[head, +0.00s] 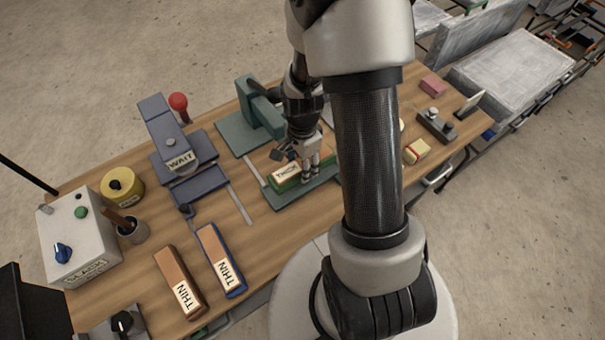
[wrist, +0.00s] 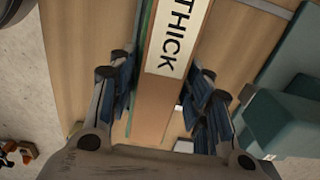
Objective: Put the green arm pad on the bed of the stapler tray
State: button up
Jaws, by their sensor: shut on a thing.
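The green arm pad (head: 287,178) is a long block with green sides, a brown top and a white THICK label. My gripper (head: 311,172) is shut on it from above. In the wrist view the pad (wrist: 152,110) runs between the two blue-padded fingers (wrist: 160,100). The pad is at the green stapler tray (head: 290,204), over its flat bed. I cannot tell whether it touches the bed or hangs just above. The green stapler (head: 263,110) stands behind; my arm hides part of the tray and pad on the right.
A blue stapler (head: 165,125) with a WAIT label stands left. Two pads marked THIN, one brown-sided (head: 178,280) and one blue-edged (head: 219,258), lie in front. A grey control box (head: 78,240), a yellow drum (head: 122,187) and a cup (head: 133,231) are far left.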

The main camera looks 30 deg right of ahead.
jog(key=shift+f+b, duration=0.75)
jog(key=shift+f, duration=1.4)
jog(key=shift+f, duration=0.25)
jog(key=o, duration=1.2)
jog(key=shift+c, duration=0.2)
jog(key=shift+r, duration=0.15)
